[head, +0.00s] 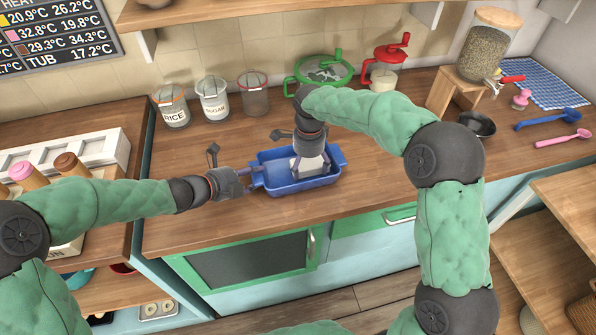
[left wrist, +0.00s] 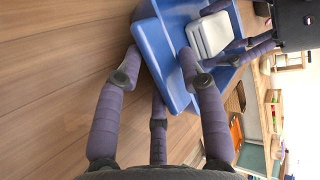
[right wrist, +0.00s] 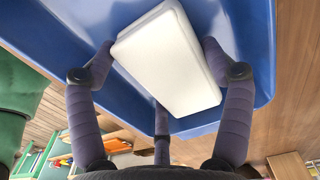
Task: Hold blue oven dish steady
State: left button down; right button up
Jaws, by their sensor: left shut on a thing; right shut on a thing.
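The blue oven dish (head: 268,188) stands on the wooden counter near its front edge; its blue wall fills much of the right wrist view (right wrist: 60,30). My left gripper (head: 250,177) is shut on the dish's left end; in the left wrist view its fingers lie on both sides of the rim (left wrist: 160,62). My right gripper (head: 308,160) reaches into the dish from above and is shut on a white block (right wrist: 168,60). The block lies tilted in the right wrist view, with fingers on both sides. I cannot tell whether it touches the dish floor.
Three glass jars (head: 213,100), a green-rimmed bowl (head: 322,72) and a red-lidded jar (head: 385,75) stand behind the dish. A dark pan (head: 477,124) and scoops (head: 552,118) lie to the right. The counter left of the dish is clear.

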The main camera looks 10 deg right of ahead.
pick_arm(q)
jog(key=shift+f, duration=0.2)
pick_arm(e)
jog(key=shift+a+f, duration=0.1)
jog(key=shift+s+a+r, duration=0.1)
jog(key=shift+a+r, duration=0.2)
jog(key=shift+a, duration=0.55)
jog(key=shift+a+r, duration=0.25)
jog(key=shift+a, duration=0.6)
notch_tip(320, 180, up, 10)
jog(key=shift+r, duration=0.2)
pick_arm(q)
jog(key=c, duration=0.7)
grip_release()
jog(key=shift+r, duration=0.15)
